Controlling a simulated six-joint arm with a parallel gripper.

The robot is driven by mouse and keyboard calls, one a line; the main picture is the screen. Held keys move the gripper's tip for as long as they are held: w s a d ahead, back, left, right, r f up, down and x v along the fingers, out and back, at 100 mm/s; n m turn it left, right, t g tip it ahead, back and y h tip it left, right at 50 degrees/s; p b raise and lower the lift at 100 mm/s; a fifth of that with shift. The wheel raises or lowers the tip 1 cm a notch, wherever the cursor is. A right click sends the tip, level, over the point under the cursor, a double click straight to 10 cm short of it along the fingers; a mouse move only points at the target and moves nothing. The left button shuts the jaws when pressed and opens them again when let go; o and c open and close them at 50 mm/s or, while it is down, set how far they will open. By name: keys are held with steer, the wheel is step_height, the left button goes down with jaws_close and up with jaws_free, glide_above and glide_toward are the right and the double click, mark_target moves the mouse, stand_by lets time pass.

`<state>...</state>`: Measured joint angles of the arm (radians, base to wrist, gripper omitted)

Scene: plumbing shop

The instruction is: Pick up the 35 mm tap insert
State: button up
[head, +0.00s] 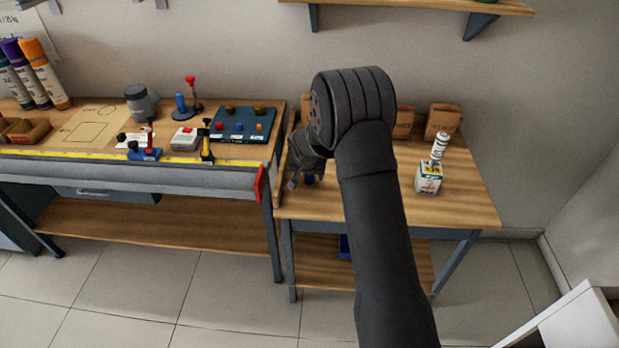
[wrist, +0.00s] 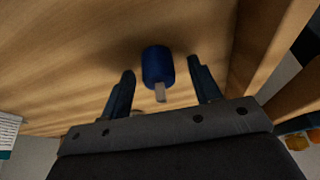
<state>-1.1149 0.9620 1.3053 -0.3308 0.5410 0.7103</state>
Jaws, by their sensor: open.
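A blue cylindrical piece with a short pale stem, apparently the tap insert (wrist: 158,66), stands on the wooden side table in the wrist view. In the head view a small blue bit of it (head: 309,179) shows beside my gripper (head: 300,182), mostly hidden by it. In the wrist view the fingers of my gripper (wrist: 160,70) are open, one on each side of the insert, with a gap on both sides. No size marking can be read.
The side table (head: 462,205) carries a white box (head: 429,178), a white bottle (head: 439,146) and cardboard boxes (head: 442,121). The workbench's raised wooden edge (wrist: 262,50) is close to my gripper. A dark tray (head: 262,138) with coloured pieces lies on the workbench.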

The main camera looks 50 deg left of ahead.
steer(key=c, duration=1)
steer(key=shift+c, duration=0.3)
steer(key=shift+r, duration=0.15)
